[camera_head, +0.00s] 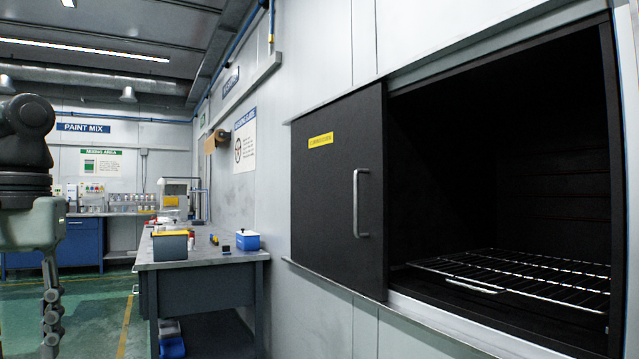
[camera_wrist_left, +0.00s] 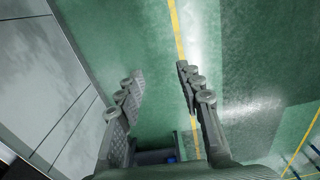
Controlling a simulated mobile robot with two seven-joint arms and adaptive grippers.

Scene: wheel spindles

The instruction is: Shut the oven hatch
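The oven hatch (camera_head: 322,200) is a black sliding panel with a yellow label and a vertical metal handle (camera_head: 357,203) near its right edge. It stands to the left of the oven opening (camera_head: 500,160), which is uncovered. A wire rack (camera_head: 520,280) lies inside the dark oven. My left gripper (camera_head: 52,310) hangs at the far left of the head view, well away from the hatch. In the left wrist view its two fingers (camera_wrist_left: 158,75) are spread with only green floor between them. My right gripper is not in view.
A grey workbench (camera_head: 205,262) with a blue box (camera_head: 247,240) and a yellow-topped box (camera_head: 170,246) stands along the wall left of the oven. A rail (camera_head: 335,283) runs below the hatch. Green floor (camera_head: 100,315) is clear between my left arm and the bench.

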